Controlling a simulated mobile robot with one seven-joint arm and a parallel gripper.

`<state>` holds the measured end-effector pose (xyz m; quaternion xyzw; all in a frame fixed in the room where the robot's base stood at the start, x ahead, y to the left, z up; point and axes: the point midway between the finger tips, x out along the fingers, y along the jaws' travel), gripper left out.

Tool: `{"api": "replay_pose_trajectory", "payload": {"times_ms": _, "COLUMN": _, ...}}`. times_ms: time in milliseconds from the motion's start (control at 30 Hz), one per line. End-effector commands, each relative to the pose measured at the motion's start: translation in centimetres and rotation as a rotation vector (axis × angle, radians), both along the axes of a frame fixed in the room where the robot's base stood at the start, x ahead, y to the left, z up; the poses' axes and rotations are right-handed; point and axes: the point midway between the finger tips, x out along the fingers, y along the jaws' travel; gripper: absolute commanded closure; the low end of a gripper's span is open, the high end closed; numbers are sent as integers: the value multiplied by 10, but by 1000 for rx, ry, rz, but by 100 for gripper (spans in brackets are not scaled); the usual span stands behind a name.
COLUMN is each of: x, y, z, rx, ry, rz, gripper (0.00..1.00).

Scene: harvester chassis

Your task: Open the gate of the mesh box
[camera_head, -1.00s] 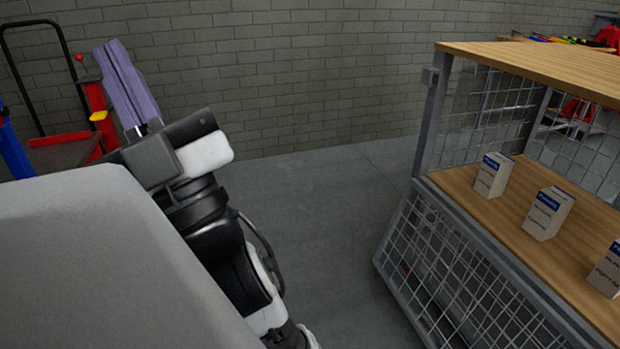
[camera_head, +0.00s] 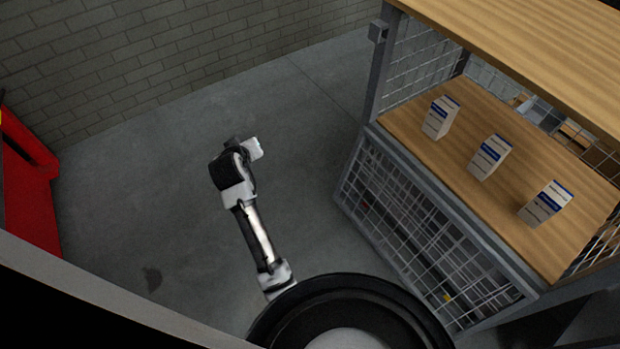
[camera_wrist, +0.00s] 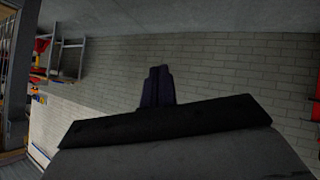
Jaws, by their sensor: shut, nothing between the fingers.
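The mesh box (camera_head: 378,80) stands on the right in the head view, with a grey metal frame, wire mesh sides and a wooden top. Its upper front shows as an opening onto a wooden shelf. A mesh panel (camera_head: 425,235) covers the front below the shelf; I cannot tell whether it is the gate. A small grey block sits on the upper left corner post (camera_head: 377,32). My gripper (camera_wrist: 157,87) is shut and empty in the wrist view, its dark purple fingers together against the brick wall. In the head view my arm is left of the mesh box, apart from it; the fingers are not clear there.
Three white and blue cartons (camera_head: 489,157) stand on the shelf. A brick wall (camera_head: 130,60) closes the back.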

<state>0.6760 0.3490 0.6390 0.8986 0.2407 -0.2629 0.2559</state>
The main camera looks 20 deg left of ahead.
Motion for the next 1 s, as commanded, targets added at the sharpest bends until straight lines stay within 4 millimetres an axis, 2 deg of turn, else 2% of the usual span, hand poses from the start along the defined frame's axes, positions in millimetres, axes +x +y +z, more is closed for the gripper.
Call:
{"api": "replay_pose_trajectory", "payload": {"times_ms": 33, "x": -19, "y": -24, "z": -41, "rx": -147, "ry": 107, "rz": -28, "gripper": 100}}
{"api": "replay_pose_trajectory", "payload": {"times_ms": 100, "x": -45, "y": -59, "z": -96, "rx": -319, "ry": 217, "rz": -64, "gripper": 100}}
{"api": "replay_pose_trajectory", "payload": {"times_ms": 200, "x": -79, "y": -106, "z": -146, "rx": -513, "ry": 330, "rz": -101, "gripper": 100}}
{"api": "replay_pose_trajectory", "payload": {"times_ms": 233, "x": -88, "y": -118, "z": -156, "rx": -558, "ry": 352, "rz": -109, "gripper": 100}}
{"api": "replay_pose_trajectory", "payload": {"times_ms": 333, "x": -108, "y": -146, "z": -178, "rx": -660, "ry": 406, "rz": -128, "gripper": 100}}
{"api": "replay_pose_trajectory", "payload": {"times_ms": 467, "x": -115, "y": -161, "z": -192, "rx": -709, "ry": 430, "rz": -139, "gripper": 100}}
{"api": "replay_pose_trajectory", "payload": {"times_ms": 667, "x": -103, "y": -170, "z": -218, "rx": -710, "ry": 432, "rz": -139, "gripper": 100}}
{"api": "replay_pose_trajectory", "payload": {"times_ms": 1000, "x": -73, "y": -192, "z": -279, "rx": -706, "ry": 430, "rz": -138, "gripper": 100}}
